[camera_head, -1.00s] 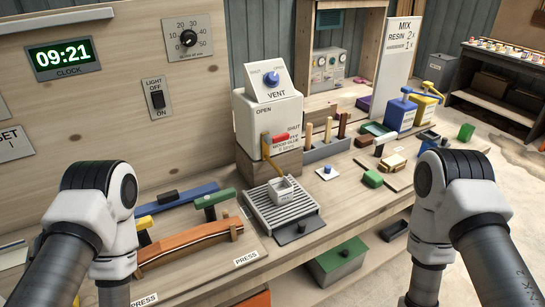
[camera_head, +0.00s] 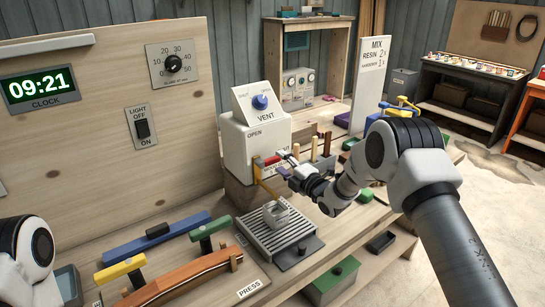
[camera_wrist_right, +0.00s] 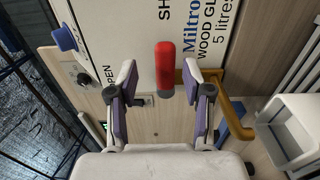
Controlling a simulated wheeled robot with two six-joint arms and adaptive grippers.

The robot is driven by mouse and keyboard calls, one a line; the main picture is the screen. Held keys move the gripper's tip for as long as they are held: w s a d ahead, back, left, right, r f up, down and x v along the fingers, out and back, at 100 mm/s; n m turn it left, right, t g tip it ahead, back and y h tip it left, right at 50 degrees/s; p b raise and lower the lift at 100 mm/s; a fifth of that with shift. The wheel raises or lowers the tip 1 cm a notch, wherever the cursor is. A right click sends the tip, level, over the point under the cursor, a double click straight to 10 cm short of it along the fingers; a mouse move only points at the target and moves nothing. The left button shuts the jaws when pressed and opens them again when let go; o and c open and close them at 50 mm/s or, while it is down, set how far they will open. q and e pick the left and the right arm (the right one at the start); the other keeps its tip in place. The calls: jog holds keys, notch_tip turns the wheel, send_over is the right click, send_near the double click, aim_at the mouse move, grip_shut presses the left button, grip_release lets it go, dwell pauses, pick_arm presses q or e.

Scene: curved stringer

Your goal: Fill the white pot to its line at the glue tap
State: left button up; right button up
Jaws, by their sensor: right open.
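The white pot (camera_head: 277,215) stands on the slatted drip grate (camera_head: 262,238), below the ochre spout (camera_head: 264,186) of the white glue container (camera_head: 240,150). In the right wrist view the pot (camera_wrist_right: 294,130) shows at the right; I cannot make out its line or any glue inside. The tap's red handle (camera_wrist_right: 165,68) points out from the container. My right gripper (camera_head: 283,165) is open at the tap. In the wrist view its purple-padded fingers stand on either side of the handle's end, not visibly touching it. My left gripper is out of view.
The blue vent knob (camera_head: 260,102) is above the container. Wooden-handled tools (camera_head: 315,148) stand in a rack behind my right gripper. Green, yellow and blue handled presses and an orange curved strip (camera_head: 190,277) lie at the front left. The bench edge runs along the front.

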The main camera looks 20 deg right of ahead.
aim_at(276, 160)
jog(key=x, duration=0.2)
jog(key=f+x, duration=0.1)
jog(key=x, duration=0.1)
jog(key=shift+w+a, duration=0.3)
jog(key=shift+s+d+r, duration=0.2)
jog(key=shift+s+d, duration=0.05)
jog(key=shift+s, duration=0.1)
jog(key=shift+c, duration=0.7)
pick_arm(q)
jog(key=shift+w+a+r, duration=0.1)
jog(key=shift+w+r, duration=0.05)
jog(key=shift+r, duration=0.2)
pick_arm(e)
grip_shut()
